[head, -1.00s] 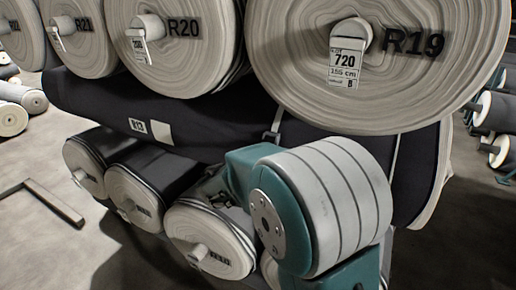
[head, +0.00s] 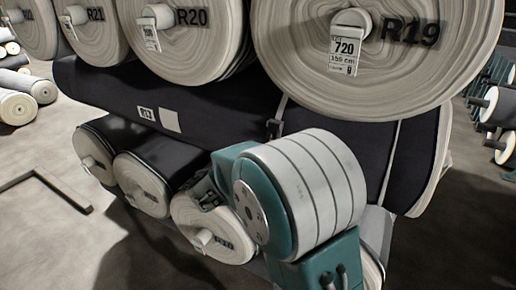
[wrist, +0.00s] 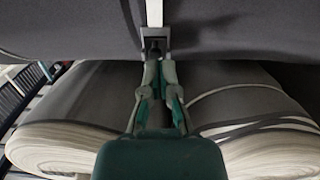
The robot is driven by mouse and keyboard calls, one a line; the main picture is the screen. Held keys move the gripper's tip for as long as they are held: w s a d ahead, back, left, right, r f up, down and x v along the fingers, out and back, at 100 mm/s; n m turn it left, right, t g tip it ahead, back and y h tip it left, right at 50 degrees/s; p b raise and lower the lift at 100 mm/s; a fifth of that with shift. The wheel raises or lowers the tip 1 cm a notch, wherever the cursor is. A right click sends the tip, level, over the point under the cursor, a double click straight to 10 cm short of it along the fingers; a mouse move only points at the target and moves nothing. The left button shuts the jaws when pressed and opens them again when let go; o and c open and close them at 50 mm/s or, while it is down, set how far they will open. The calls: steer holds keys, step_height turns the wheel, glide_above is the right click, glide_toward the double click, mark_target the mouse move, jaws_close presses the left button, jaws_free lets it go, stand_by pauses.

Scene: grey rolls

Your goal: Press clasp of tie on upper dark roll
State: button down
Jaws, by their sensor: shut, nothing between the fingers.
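The upper dark roll (head: 230,108) lies crosswise under the big pale rolls and fills the top of the wrist view (wrist: 240,28). A pale tie (wrist: 154,12) runs down it to a grey clasp (wrist: 155,34) with a dark middle. In the head view the clasp (head: 274,128) sits low on the roll's front, just above my arm. My gripper (wrist: 157,58) is shut and empty, its tips just below the clasp in the wrist view. I cannot tell whether they touch it. In the head view my arm hides most of that area.
Large pale rolls (head: 375,65) with tags overhang the dark roll. Smaller rolls (head: 145,185) lie below it, and two (wrist: 62,125) show under my gripper in the wrist view. A second pale tie (head: 391,160) is at the right. A floor frame (head: 45,185) stands left on open floor.

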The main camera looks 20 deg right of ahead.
steer(key=s+a+f, duration=0.2)
steer(key=a+f, duration=0.1)
steer(key=f, duration=0.2)
steer(key=shift+s+f, duration=0.25)
steer(key=shift+f, duration=0.1)
